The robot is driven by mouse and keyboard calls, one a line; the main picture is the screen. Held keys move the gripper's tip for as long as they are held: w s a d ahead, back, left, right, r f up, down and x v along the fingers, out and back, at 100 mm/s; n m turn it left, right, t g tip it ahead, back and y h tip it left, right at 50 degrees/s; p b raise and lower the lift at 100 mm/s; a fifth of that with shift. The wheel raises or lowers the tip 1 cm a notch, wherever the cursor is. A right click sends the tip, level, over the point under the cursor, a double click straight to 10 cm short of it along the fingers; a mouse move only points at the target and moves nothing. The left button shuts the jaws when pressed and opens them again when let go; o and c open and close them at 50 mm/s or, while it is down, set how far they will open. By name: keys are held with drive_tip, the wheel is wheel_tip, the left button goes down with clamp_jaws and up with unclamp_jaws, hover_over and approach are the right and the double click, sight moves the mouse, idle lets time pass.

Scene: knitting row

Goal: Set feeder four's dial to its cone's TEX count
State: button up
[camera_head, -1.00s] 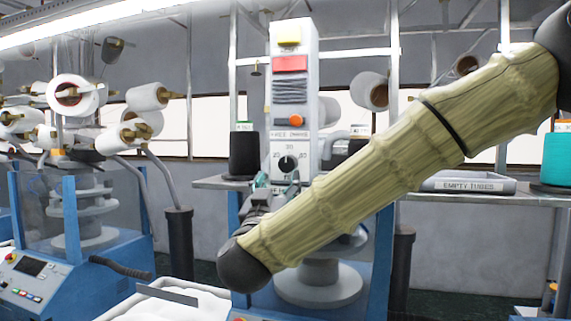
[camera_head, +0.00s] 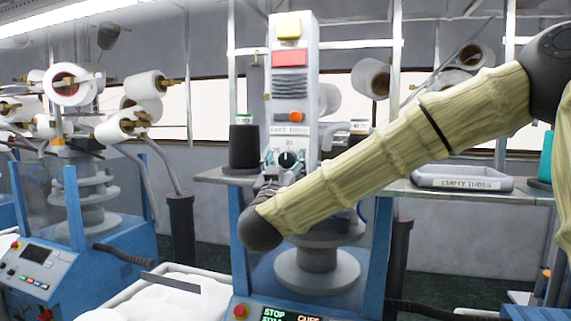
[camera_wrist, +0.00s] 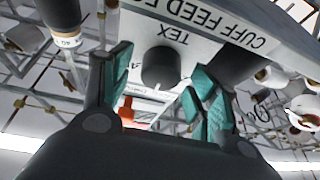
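The dial (camera_head: 289,159) is a round dark knob on the white upright control panel, with numbers around it that are only partly legible. In the wrist view the dark dial (camera_wrist: 160,67) sits below the word TEX, which appears upside down; a light mark shows at its edge. My gripper (camera_wrist: 160,82) is open, with one teal-padded finger on each side of the dial and visible gaps between. In the head view my gripper (camera_head: 272,178) is just below the dial, partly hidden by my arm. A dark cone (camera_head: 243,147) stands on the shelf left of the panel; its label is too small to read.
An EMPTY TUBES tray (camera_head: 462,179) lies on the right shelf. A lit screen (camera_head: 290,315) shows below. In the wrist view a labelled cone (camera_wrist: 60,14) is upper left.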

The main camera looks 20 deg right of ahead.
drive_tip(key=c, duration=0.9)
drive_tip(key=shift+c, duration=0.2)
